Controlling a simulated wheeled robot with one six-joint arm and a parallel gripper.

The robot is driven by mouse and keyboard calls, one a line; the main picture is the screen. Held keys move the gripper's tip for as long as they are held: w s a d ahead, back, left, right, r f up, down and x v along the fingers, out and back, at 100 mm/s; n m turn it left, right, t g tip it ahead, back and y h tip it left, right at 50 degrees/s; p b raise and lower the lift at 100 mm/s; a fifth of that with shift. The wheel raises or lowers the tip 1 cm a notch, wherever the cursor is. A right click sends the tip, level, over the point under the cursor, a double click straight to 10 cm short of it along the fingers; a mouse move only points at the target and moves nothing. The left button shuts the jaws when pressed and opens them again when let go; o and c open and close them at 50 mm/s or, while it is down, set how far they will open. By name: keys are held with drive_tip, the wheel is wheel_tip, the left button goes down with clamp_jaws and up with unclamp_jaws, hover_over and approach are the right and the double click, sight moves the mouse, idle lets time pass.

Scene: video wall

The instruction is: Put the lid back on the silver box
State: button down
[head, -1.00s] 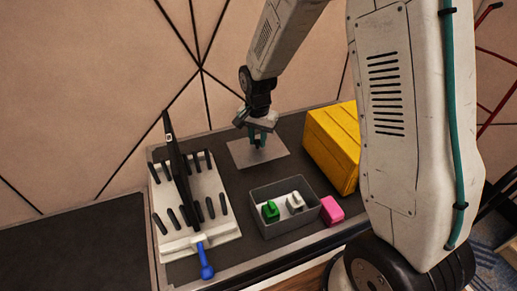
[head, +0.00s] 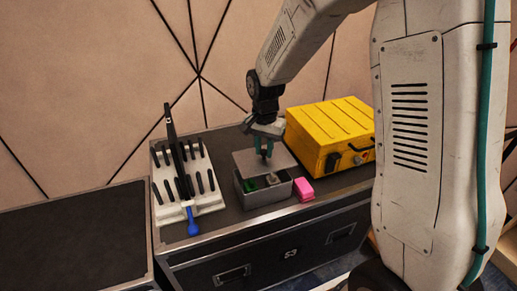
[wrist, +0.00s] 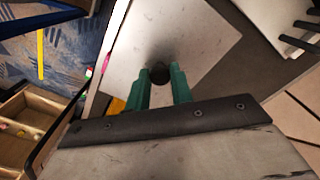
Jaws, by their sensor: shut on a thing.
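The silver box (head: 265,197) stands open on the dark bench top. A green block (head: 249,184) and a pale block (head: 273,178) show inside. The flat grey lid (head: 246,158) is held above the back part of the box, and the front of the opening still shows. The lid fills much of the wrist view (wrist: 195,38). My gripper (head: 264,153) points down, with its green fingers (wrist: 162,75) shut on the lid's dark round knob (wrist: 160,72). The exact gap between lid and box rim cannot be told.
A pink block (head: 304,189) sits just right of the box. A yellow case (head: 328,130) stands behind it to the right. A pale rack with black pegs (head: 205,197) and a blue-handled tool (head: 192,221) are on the left. The bench front edge is close to the box.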

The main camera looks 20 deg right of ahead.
sight(263, 158)
drive_tip(key=shift+a+f, duration=0.15)
drive_tip(key=shift+f, duration=1.4)
drive_tip(key=shift+a+f, duration=0.1)
drive_tip(key=shift+f, duration=1.45)
drive_tip(key=shift+f, duration=0.15)
drive_tip(key=c, duration=0.7)
unclamp_jaws()
drive_tip(key=shift+o, duration=0.2)
drive_tip(key=shift+r, duration=3.5)
